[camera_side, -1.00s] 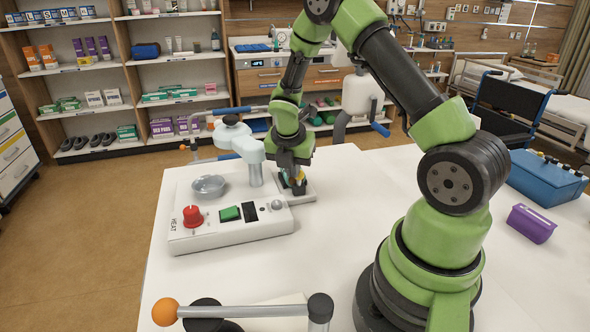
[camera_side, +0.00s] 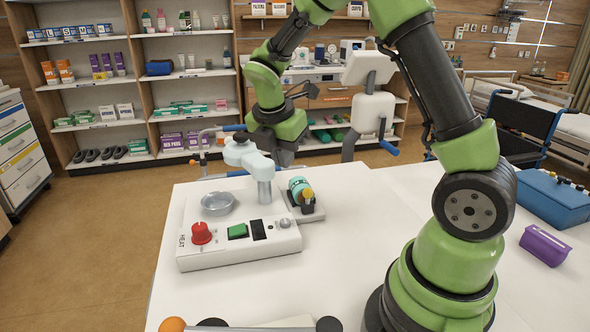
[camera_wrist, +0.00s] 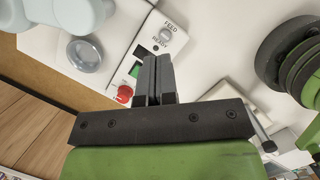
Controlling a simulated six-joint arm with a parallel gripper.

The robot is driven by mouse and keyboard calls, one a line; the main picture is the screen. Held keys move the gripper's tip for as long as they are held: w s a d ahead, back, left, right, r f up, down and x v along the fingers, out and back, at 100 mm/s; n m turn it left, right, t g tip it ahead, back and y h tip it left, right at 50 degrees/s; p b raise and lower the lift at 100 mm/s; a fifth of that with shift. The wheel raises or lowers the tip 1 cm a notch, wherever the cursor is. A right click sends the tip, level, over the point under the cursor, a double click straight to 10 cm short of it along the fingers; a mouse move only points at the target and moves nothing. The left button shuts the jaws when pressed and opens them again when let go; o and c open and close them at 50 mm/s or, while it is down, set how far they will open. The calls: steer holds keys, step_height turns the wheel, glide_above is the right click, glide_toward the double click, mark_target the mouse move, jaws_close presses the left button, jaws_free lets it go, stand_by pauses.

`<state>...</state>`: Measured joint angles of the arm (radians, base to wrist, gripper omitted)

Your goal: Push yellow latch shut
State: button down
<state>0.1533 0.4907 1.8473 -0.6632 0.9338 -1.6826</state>
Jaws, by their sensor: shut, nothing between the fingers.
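The yellow latch (camera_side: 308,194) shows as a small yellow piece on a teal and black round fitting (camera_side: 297,186). I cannot tell how far the latch is turned. My gripper (camera_side: 284,160) is above and behind the fitting, apart from it, partly hidden by the device's pale blue arm. In the wrist view my gripper (camera_wrist: 157,62) is shut and empty, above the device's panel. The latch cannot be made out there.
The device carries a red knob (camera_side: 201,233), a green button (camera_side: 238,231) and a metal dish (camera_side: 217,203). Its pale blue arm (camera_side: 246,156) rises close to my gripper. A purple box (camera_side: 545,246) and a blue case (camera_side: 552,198) lie at the right.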

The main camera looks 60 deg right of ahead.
steer(key=w+m, duration=0.1)
steer(key=m, duration=0.1)
glide_toward(308, 200)
steer(key=shift+g, duration=0.4)
steer(key=a+f, duration=0.1)
steer(key=w+a+f, duration=0.1)
steer(key=a+f, duration=0.1)
steer(key=shift+w+a+f, duration=0.2)
steer(key=shift+w+a, duration=0.15)
steer(key=shift+a, duration=0.05)
steer(key=d, duration=0.1)
steer(key=d+f, duration=0.1)
steer(key=d, duration=0.2)
steer(key=shift+s+f, duration=0.3)
steer(key=shift+s, duration=0.1)
